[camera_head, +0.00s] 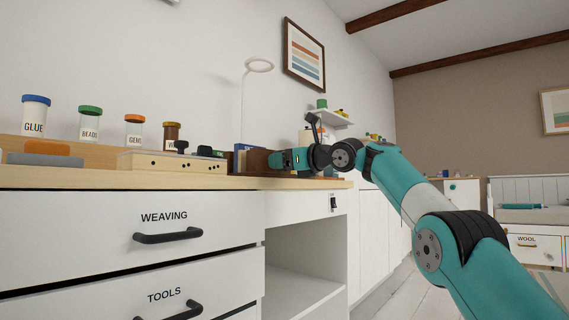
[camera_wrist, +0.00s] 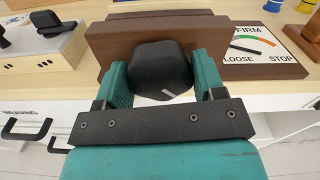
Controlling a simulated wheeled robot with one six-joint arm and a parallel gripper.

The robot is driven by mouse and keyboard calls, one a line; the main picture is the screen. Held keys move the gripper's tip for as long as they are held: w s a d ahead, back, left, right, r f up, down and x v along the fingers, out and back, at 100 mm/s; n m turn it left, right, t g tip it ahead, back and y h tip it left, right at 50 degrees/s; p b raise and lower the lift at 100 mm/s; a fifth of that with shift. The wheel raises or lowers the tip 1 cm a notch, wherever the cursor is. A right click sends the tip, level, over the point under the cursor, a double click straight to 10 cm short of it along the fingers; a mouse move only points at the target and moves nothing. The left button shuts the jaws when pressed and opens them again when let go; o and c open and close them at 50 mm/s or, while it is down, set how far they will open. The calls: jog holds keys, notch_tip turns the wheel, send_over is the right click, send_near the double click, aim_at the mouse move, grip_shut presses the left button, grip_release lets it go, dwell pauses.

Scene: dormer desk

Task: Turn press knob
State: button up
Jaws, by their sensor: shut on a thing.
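The press is a brown wooden block (camera_wrist: 160,27) standing on the desk, and it also shows in the head view (camera_head: 257,161). Its black knob (camera_wrist: 160,72) has rounded edges and a short white mark near its lower right. My gripper (camera_wrist: 162,82) is shut on the knob, with one teal finger on each side. In the head view my gripper (camera_head: 284,161) reaches the press from the right, and the knob is hidden there. A dial board (camera_wrist: 260,48) right of the press carries the words FIRM and LOOSE, a coloured arc and a dark needle.
A pale wooden box with black knobs (camera_head: 172,162) stands left of the press. Several labelled jars, such as the glue jar (camera_head: 35,116), line the back. A white drawer front (camera_head: 130,240) lies below the desk edge. A lamp (camera_head: 243,110) rises behind the press.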

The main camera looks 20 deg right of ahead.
jog(key=shift+s+a+n, duration=0.1)
jog(key=shift+a+n, duration=0.15)
jog(key=shift+n, duration=0.45)
jog(key=o, duration=0.9)
jog(key=shift+d, duration=0.15)
